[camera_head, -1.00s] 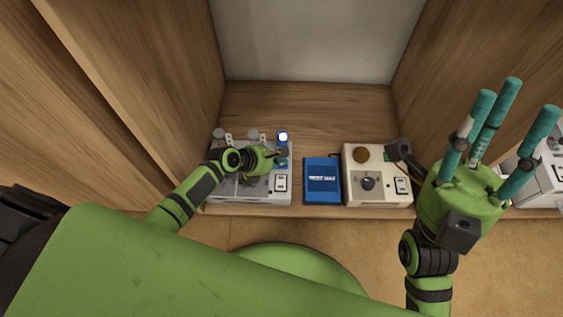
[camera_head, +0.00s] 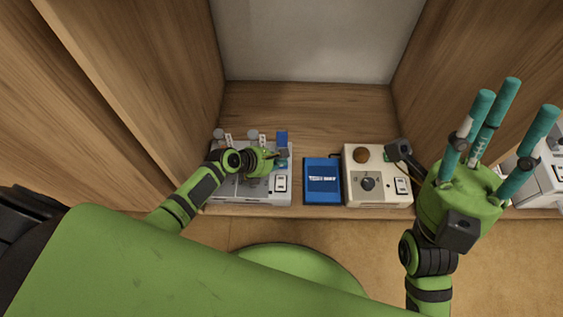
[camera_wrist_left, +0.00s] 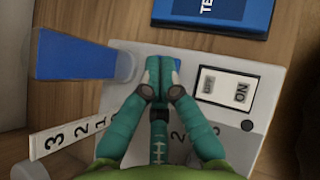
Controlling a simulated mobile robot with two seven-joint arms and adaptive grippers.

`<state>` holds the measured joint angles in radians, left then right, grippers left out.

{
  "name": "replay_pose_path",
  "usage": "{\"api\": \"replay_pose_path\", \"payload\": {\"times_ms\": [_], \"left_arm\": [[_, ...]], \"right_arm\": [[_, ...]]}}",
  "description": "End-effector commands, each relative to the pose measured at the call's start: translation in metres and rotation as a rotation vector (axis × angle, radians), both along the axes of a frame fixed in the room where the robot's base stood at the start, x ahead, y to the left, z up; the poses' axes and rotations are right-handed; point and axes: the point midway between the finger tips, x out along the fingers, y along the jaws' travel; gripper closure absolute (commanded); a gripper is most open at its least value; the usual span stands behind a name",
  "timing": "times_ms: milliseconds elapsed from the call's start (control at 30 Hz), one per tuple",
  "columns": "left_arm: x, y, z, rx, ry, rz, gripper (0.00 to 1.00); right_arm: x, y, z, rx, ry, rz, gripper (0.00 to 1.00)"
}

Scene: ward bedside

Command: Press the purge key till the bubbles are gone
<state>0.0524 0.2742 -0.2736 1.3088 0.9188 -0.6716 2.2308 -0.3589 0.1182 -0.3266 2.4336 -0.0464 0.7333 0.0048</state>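A grey device (camera_head: 228,192) stands on the left of the shelf. My left gripper (camera_head: 281,156) is over its right part, fingers pointing right. In the left wrist view the teal fingertips (camera_wrist_left: 158,82) are drawn together at a small blue-teal part of the panel, perhaps a key; they largely cover it, and I cannot tell whether it is pressed. A blue block-like lamp (camera_wrist_left: 75,58) stands beside them, unlit; it also shows in the head view (camera_head: 282,137). I cannot make out any bubbles. My right gripper (camera_head: 514,102) is open and empty, fingers spread upward.
The device has an ON rocker switch (camera_wrist_left: 225,86) and numbered tabs (camera_wrist_left: 75,135). A blue box or book (camera_head: 322,184) lies to its right, then a cream device with a dial (camera_head: 368,184). Wooden side walls (camera_head: 170,70) flank the shelf. The shelf behind is clear.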

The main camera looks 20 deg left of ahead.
Motion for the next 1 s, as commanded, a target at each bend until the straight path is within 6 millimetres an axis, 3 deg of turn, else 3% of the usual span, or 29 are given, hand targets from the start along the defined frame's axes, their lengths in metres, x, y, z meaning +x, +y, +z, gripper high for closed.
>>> {"api": "replay_pose_path", "payload": {"times_ms": [300, 733, 1000], "left_arm": [[-0.001, 0.000, 0.014, -0.001, 0.002, 0.001, 1.00], [0.000, 0.000, 0.017, -0.001, 0.000, 0.001, 1.00], [-0.001, 0.000, 0.040, -0.001, 0.002, 0.001, 1.00]], "right_arm": [[-0.001, 0.000, 0.020, 0.001, -0.001, 0.000, 0.60], [-0.001, 0.000, 0.023, 0.002, -0.001, 0.001, 0.60], [-0.001, 0.000, 0.050, 0.002, -0.001, 0.001, 0.60]]}}
